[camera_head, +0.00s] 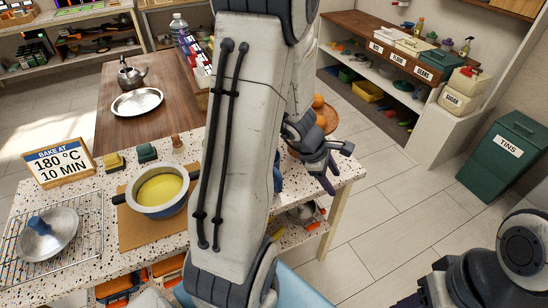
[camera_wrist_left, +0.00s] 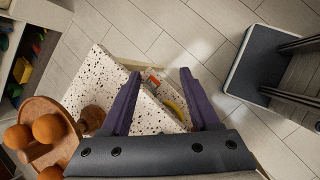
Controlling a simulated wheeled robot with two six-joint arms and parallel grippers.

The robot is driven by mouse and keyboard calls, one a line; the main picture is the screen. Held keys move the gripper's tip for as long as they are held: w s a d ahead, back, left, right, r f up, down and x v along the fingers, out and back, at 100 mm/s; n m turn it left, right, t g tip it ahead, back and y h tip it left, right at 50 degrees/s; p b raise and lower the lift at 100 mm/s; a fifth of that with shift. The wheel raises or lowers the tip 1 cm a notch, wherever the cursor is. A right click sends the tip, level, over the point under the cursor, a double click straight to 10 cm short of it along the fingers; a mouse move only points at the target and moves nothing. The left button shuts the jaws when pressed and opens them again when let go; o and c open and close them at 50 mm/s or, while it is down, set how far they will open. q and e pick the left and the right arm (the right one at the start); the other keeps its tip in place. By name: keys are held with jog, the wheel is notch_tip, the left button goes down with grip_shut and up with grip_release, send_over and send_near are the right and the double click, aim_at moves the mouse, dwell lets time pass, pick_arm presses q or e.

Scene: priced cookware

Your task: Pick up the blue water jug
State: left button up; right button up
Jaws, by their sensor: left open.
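A small patch of blue (camera_head: 277,180) shows at the right edge of my left arm in the head view, at the counter. It may be part of the blue water jug, but the arm hides most of it, so I cannot tell. My left gripper (camera_head: 341,170) is open and empty, over the counter's right end. In the left wrist view its two dark fingers (camera_wrist_left: 160,74) are spread apart above the speckled counter corner, and no jug shows there.
A wooden stand with oranges (camera_head: 326,118) is close beside my left gripper; it also shows in the wrist view (camera_wrist_left: 42,150).

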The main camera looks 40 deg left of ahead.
pick_arm(q)
jog(key=s+a+f+n+y+p, duration=0.1)
jog(key=s+a+f+n+y, duration=0.15)
jog(key=a+n, duration=0.75)
jog(key=n, duration=0.1)
send_near(280, 184)
jog(key=w, duration=0.1)
jog(key=shift+n+y, duration=0.35)
jog(key=shift+n, duration=0.25)
jog(key=shift+s+b+x, duration=0.2)
jog(key=shift+b+x, duration=0.1)
jog(key=shift+x, duration=2.5)
jog(key=shift+s+b+x, duration=0.2)
jog(key=shift+b+x, duration=0.05)
jog(key=shift+x, duration=2.55)
jog(key=shift+a+f, duration=0.15)
grip_shut()
pick_arm(e)
jog(key=shift+r, duration=0.35)
